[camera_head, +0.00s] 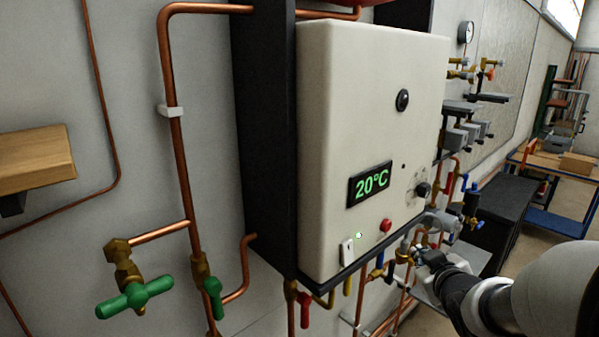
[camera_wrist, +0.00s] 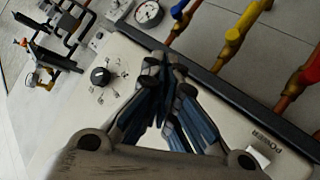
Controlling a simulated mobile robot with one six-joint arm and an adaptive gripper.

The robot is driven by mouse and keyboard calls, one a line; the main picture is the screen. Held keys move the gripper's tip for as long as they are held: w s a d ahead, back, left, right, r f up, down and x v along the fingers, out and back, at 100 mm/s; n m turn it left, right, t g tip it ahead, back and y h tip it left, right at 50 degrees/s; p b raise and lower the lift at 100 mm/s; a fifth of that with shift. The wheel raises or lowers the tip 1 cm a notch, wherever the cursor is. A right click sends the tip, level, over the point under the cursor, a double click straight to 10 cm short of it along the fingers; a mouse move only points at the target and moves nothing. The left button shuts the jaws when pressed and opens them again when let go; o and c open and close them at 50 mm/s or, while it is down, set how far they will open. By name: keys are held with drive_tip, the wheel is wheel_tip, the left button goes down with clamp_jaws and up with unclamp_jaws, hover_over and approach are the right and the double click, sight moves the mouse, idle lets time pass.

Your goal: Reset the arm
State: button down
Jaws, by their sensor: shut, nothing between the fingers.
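My arm comes in from the lower right of the head view. My gripper (camera_head: 420,256) is beside the lower right corner of the white heater box (camera_head: 340,120), near the pipes under it. In the wrist view the fingers of my gripper (camera_wrist: 165,62) are together at the tips, with nothing held between them. Behind them is the white panel, with a black dial (camera_wrist: 100,76) to the left and a white power switch (camera_wrist: 258,158) to the right. I cannot tell whether the fingers touch anything.
The box shows a green 20°C display (camera_head: 371,184) and a red button (camera_head: 386,225). Copper pipes with a green-handled valve (camera_head: 134,298) run at left. A wooden shelf (camera_head: 35,160) juts out. A blue-framed cart (camera_head: 556,222) stands back right, with some open floor.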

drive_tip(key=s+a+f+m+g+b, duration=0.1)
drive_tip(key=s+a+f+g+b, duration=0.2)
drive_tip(key=s, duration=0.7)
drive_tip(key=s+a+f+m+g+y+b, duration=0.1)
drive_tip(key=s+a+f+g+b, duration=0.1)
drive_tip(key=s+a+f+b, duration=0.5)
drive_tip(key=s+a+f+m+g+y+b, duration=0.1)
drive_tip(key=s+a+f+g+b, duration=0.2)
drive_tip(key=s, duration=1)
drive_tip(key=a+f+b, duration=0.1)
drive_tip(key=a+f, duration=0.2)
drive_tip(key=f, duration=0.1)
drive_tip(key=shift+a+f+m+g+b, duration=0.25)
drive_tip(key=shift+f+m+g+b, duration=0.05)
drive_tip(key=shift+b, duration=0.1)
drive_tip(key=c, duration=2.3)
unclamp_jaws()
